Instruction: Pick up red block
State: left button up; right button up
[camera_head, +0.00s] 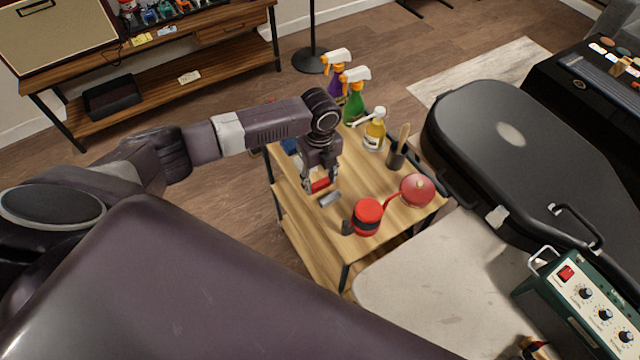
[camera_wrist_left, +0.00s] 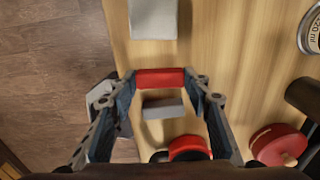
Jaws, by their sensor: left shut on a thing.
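The red block (camera_head: 320,185) is between the fingers of my left gripper (camera_head: 319,183), over the small wooden table (camera_head: 405,215). In the left wrist view the red block (camera_wrist_left: 160,78) spans the gap between both fingertips of the left gripper (camera_wrist_left: 160,80), which is shut on it. A grey block (camera_head: 330,199) lies on the tabletop just beside it; it also shows in the left wrist view (camera_wrist_left: 163,108). I cannot tell exactly how high the red block is above the table. My right gripper is not in view.
A red round container (camera_head: 367,216), a red lidded pan (camera_head: 417,190), a dark cup (camera_head: 396,157), a yellow bottle (camera_head: 375,133) and spray bottles (camera_head: 354,98) crowd the table. A black guitar case (camera_head: 540,160) lies to the right. Another grey block (camera_wrist_left: 153,18) shows in the wrist view.

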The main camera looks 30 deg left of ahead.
aim_at(320, 183)
pick_arm(q)
jog(key=shift+c, duration=1)
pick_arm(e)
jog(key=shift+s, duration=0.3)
pick_arm(q)
jog(key=shift+r, duration=0.55)
notch_tip(320, 183, up, 19)
jog(key=b, duration=0.2)
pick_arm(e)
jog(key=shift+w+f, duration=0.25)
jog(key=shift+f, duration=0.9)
